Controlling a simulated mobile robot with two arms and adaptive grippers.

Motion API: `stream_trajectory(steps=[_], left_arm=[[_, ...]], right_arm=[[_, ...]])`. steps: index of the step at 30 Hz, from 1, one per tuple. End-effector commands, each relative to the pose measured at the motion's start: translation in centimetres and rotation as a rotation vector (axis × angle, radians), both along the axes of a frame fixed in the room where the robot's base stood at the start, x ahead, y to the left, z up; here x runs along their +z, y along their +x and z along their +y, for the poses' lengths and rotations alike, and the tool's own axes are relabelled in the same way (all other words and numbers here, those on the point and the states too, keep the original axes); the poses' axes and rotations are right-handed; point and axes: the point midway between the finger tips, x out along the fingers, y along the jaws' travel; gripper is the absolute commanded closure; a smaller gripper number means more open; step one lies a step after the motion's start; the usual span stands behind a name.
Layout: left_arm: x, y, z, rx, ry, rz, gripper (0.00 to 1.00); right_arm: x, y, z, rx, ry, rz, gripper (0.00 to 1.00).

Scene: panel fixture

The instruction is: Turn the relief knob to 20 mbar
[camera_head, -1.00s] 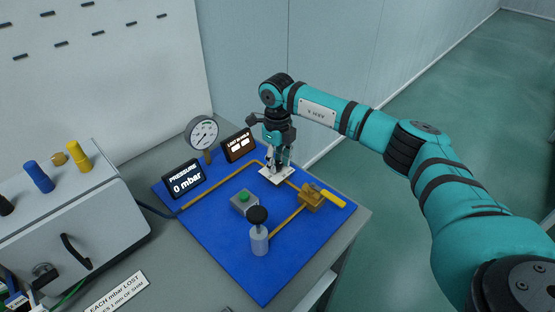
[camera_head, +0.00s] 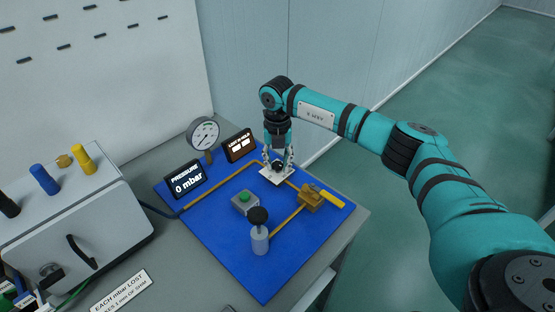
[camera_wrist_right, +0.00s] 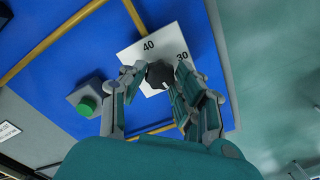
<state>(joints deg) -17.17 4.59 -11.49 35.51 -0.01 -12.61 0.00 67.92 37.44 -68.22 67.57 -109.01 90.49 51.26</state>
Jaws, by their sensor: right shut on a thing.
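The relief knob (camera_wrist_right: 159,74) is small and black and sits on a white scale plate (camera_wrist_right: 131,54). The figures 40 and 30 show on the plate in the right wrist view; the rest of its scale is hidden by my fingers. A short dark mark shows near the knob, between those figures. My right gripper (camera_wrist_right: 157,82) is shut on the knob, one finger on each side. In the head view the right gripper (camera_head: 278,164) points down over the plate (camera_head: 270,178). The pressure display (camera_head: 186,182) reads 0 mbar. My left gripper is not in view.
The blue panel also holds a round gauge (camera_head: 204,133), a lost-in-hold display (camera_head: 239,146), a green button (camera_head: 244,198), a black-topped pump (camera_head: 259,231) and a brass valve with a yellow lever (camera_head: 327,196). A grey box (camera_head: 80,225) stands at the left.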

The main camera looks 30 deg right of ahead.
Motion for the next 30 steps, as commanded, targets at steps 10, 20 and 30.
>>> stream_trajectory(steps=[10,20,30], left_arm=[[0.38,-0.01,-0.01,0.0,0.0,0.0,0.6],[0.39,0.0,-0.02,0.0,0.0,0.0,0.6],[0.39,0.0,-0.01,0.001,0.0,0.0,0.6]], right_arm=[[0.24,0.18,-0.07,-0.121,0.0,-0.007,1.0],[0.23,0.2,-0.08,-0.137,0.0,-0.008,1.0],[0.17,0.15,-0.07,-0.136,0.0,-0.005,0.49]])
